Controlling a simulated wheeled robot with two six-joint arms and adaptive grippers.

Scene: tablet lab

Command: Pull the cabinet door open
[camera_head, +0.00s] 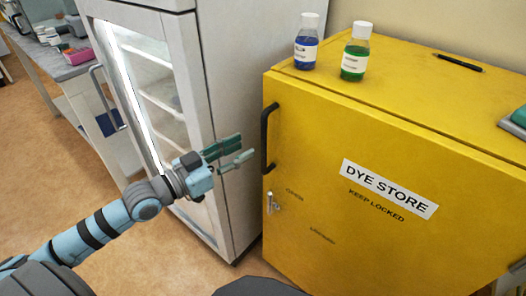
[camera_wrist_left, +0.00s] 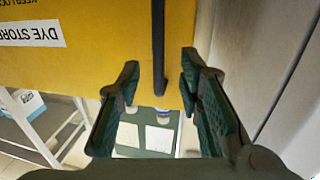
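The yellow cabinet (camera_head: 340,240) labelled DYE STORE stands at the right with its door shut. A black bar handle (camera_head: 266,140) runs upright along the door's left edge, above a lock with a key (camera_head: 271,203). My left gripper (camera_head: 247,147) is open and empty, just left of the handle with a small gap in the head view. In the left wrist view, the handle (camera_wrist_left: 158,50) lies between the directions of the two fingers (camera_wrist_left: 160,68), ahead of the tips. The yellow cabinet door (camera_wrist_left: 85,65) fills the upper left there. My right gripper is not seen.
A blue bottle (camera_head: 306,45) and a green bottle (camera_head: 355,52) stand on the cabinet top, with a black pen (camera_head: 458,63) behind. A tall white glass-doored fridge (camera_head: 220,120) stands close to the cabinet's left. The floor (camera_head: 150,245) in front of the fridge is clear.

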